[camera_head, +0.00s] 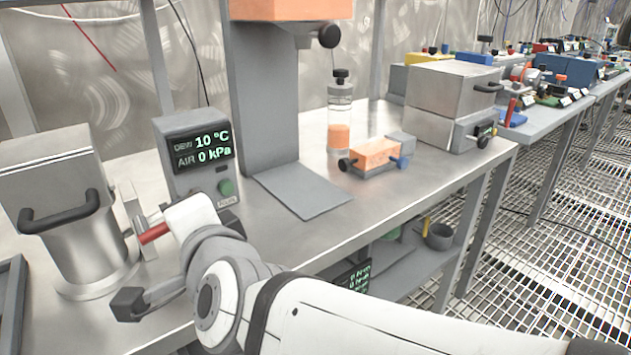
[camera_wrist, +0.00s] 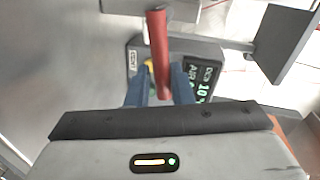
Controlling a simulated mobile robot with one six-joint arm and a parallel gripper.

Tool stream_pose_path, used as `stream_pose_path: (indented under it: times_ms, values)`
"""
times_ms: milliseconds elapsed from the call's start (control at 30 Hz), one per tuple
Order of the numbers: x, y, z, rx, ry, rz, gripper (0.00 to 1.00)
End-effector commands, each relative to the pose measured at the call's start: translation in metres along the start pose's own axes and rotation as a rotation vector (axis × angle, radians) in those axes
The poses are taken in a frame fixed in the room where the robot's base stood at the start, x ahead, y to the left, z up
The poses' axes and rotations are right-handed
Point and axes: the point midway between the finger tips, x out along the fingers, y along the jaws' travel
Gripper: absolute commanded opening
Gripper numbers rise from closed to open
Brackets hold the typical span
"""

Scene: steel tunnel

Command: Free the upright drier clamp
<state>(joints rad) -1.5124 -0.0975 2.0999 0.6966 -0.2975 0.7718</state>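The drier (camera_head: 85,250) is a grey metal cylinder with a square lid and black handle, at the left of the bench in the head view. A red clamp handle (camera_head: 153,233) sticks out at its right side, beside a thin metal plate (camera_head: 128,220). In the wrist view the red handle (camera_wrist: 159,45) runs down between the two blue fingers of my gripper (camera_wrist: 161,78). The fingers stand apart on either side of it, with a small gap seen on the left. My arm hides the fingers in the head view. The clamp's fixed end is unclear.
A display unit (camera_head: 197,155) reading dew 10 °C and air 0 kPa stands close behind my wrist. A tall grey stand (camera_head: 262,100) rises behind it. A bottle (camera_head: 340,110), an orange block (camera_head: 374,155) and a grey box (camera_head: 440,130) stand farther right.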

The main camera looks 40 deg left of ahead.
Motion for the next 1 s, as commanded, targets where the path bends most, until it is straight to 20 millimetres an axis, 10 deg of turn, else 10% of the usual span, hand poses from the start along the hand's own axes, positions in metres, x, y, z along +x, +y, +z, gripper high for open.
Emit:
stream_pose_path:
  times_ms: [400,1000]
  values:
    - [-0.063,-0.003,0.0,0.0,-0.004,-0.001,0.2]
    - [-0.071,0.0,0.0,0.0,-0.004,0.0,0.2]
